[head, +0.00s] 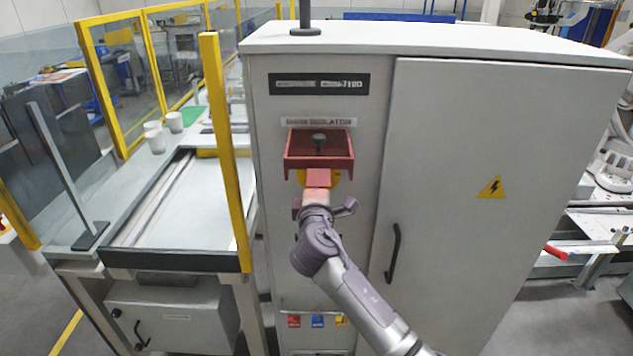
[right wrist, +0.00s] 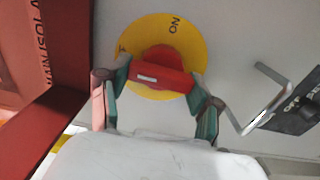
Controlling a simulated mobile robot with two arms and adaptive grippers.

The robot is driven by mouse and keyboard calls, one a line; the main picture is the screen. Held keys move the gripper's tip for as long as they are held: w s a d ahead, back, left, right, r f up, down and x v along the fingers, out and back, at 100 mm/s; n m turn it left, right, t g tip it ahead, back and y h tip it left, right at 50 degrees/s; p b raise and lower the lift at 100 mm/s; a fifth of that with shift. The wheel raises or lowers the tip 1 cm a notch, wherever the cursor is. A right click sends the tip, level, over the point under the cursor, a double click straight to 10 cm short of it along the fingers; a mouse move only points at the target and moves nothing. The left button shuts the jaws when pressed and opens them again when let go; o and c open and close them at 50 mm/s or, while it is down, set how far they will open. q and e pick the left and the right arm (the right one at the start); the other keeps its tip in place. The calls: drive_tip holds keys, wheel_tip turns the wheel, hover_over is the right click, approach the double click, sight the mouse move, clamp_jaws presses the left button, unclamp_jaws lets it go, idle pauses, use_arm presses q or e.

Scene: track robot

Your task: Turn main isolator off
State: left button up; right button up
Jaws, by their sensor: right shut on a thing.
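The main isolator is a red rotary handle (right wrist: 160,76) on a round yellow plate (right wrist: 192,38) on the grey cabinet's front. The letters ON show on the plate, and the handle bears a short white mark. In the head view the handle (head: 318,178) is below a red open-fronted guard (head: 340,165), with some yellow showing behind it. My right gripper (right wrist: 160,84) has its fingers on both ends of the handle and is shut on it. In the head view my right gripper (head: 316,197) hides the lower part of the plate. My left gripper is not in view.
The grey cabinet (head: 480,120) has a door with a black handle (head: 392,253) to the right of my arm. A black plate with lettering (right wrist: 295,108) and a bent metal piece (right wrist: 262,98) are beside the isolator. A yellow post (head: 226,150) and conveyor stand left.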

drive_tip(key=o, duration=0.8)
drive_tip(key=s, duration=1.2)
